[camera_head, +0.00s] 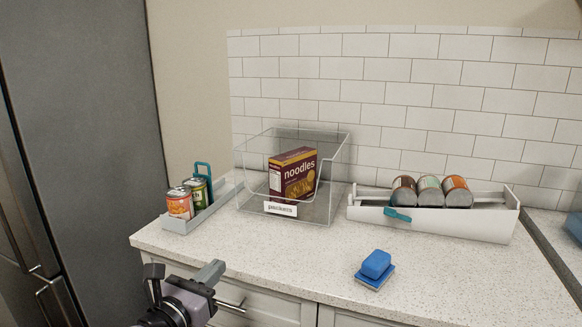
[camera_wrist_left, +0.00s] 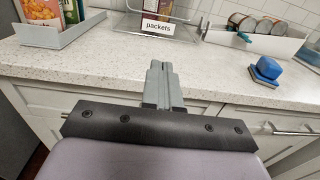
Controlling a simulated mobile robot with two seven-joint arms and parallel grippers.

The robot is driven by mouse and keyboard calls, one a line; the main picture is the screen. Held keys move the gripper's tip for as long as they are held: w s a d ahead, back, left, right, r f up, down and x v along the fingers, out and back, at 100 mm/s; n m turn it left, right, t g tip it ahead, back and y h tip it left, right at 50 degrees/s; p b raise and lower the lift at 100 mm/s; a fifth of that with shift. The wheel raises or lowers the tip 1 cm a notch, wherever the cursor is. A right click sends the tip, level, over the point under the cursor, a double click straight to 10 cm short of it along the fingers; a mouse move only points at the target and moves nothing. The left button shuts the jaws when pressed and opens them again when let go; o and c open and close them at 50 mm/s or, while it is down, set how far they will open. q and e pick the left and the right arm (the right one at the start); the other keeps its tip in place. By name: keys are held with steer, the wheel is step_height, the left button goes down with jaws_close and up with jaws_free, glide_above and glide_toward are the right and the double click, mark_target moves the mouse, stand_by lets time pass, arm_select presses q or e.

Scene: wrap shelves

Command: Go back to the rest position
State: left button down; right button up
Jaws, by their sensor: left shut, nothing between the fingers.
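My left gripper (camera_head: 212,272) is low in the head view, in front of the counter's front edge. In the left wrist view its fingers (camera_wrist_left: 160,68) are together with nothing between them, pointing toward the counter. The fingers are apart from every object. My right gripper shows in neither view.
The counter (camera_head: 300,260) carries a white tray with cans (camera_head: 180,205), a clear packets bin (camera_head: 335,205) with a noodles box (camera_head: 293,175), a white rack (camera_head: 450,222) with three cans lying down, and a blue sponge (camera_head: 376,264). A grey fridge (camera_head: 80,110) stands left.

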arm_select(q)
steer(key=s+f+n+g+y, duration=0.1)
steer(key=s+f+n, duration=0.55)
steer(key=n, duration=0.35)
steer(key=s+f+n+g+y, duration=0.1)
steer(key=s+f+n+g, duration=0.1)
steer(key=s+f+n, duration=0.5)
steer(key=s+a+f+n+g+y, duration=0.1)
steer(key=s+a+f+n, duration=0.1)
steer(key=s+f+n, duration=0.4)
steer(key=s+a+f+n+g+y+p, duration=0.1)
steer(key=s+f+n, duration=0.5)
steer(key=n, duration=0.9)
steer(key=s+a+g, duration=0.1)
steer(key=s+a, duration=0.1)
steer(key=shift+s+a+y, duration=0.2)
steer(key=shift+s+y, duration=0.1)
steer(key=shift+s, duration=0.1)
